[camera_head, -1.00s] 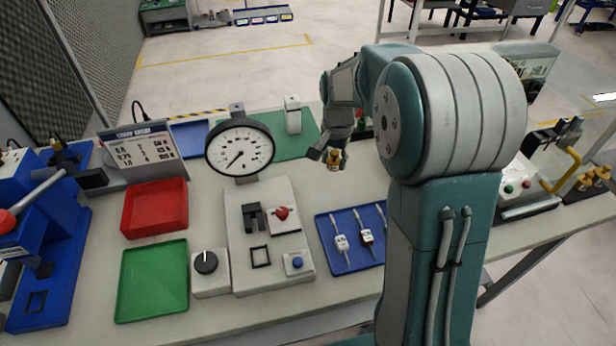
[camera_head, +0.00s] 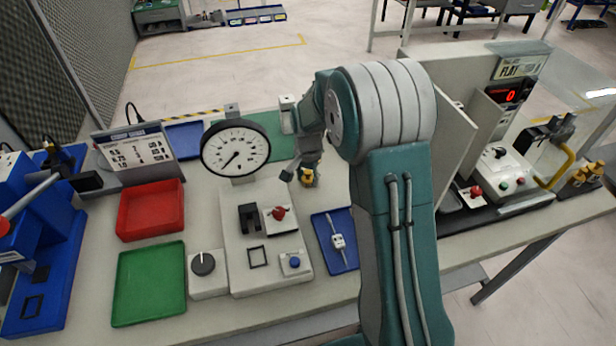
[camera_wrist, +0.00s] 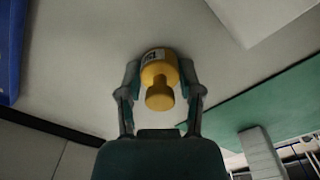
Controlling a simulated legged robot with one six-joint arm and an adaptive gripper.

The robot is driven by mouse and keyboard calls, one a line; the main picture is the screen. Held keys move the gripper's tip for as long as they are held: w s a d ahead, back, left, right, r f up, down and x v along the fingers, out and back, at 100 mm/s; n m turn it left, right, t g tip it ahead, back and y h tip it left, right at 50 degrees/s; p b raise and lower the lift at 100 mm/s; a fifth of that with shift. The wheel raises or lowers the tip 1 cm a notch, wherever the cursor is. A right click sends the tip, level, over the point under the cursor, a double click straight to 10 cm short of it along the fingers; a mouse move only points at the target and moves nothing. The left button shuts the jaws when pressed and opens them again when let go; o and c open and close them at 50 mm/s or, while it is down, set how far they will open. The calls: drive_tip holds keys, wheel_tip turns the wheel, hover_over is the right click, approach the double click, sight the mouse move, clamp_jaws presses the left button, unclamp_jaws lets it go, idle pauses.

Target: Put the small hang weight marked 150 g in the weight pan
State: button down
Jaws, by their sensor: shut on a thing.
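A yellow hang weight (camera_wrist: 158,90) with a round body and a narrower knob is held between the two fingers of my gripper (camera_wrist: 160,74). A small label shows on its body, but I cannot read the mark. In the head view my gripper (camera_head: 305,174) is shut on this weight (camera_head: 308,178), above the bench to the right of the dial gauge (camera_head: 235,148). I cannot clearly pick out the weight pan; my arm covers part of the bench.
More yellow weights (camera_head: 584,176) stand at the far right. A machine with a red display (camera_head: 511,95) and an open grey door (camera_head: 455,145) is right of my arm. Red (camera_head: 151,209), green (camera_head: 149,284) and blue (camera_head: 335,243) trays lie on the left and middle.

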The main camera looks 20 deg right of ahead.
drive_tip(key=shift+c, duration=1.3)
unclamp_jaws()
drive_tip(key=shift+f, duration=0.1)
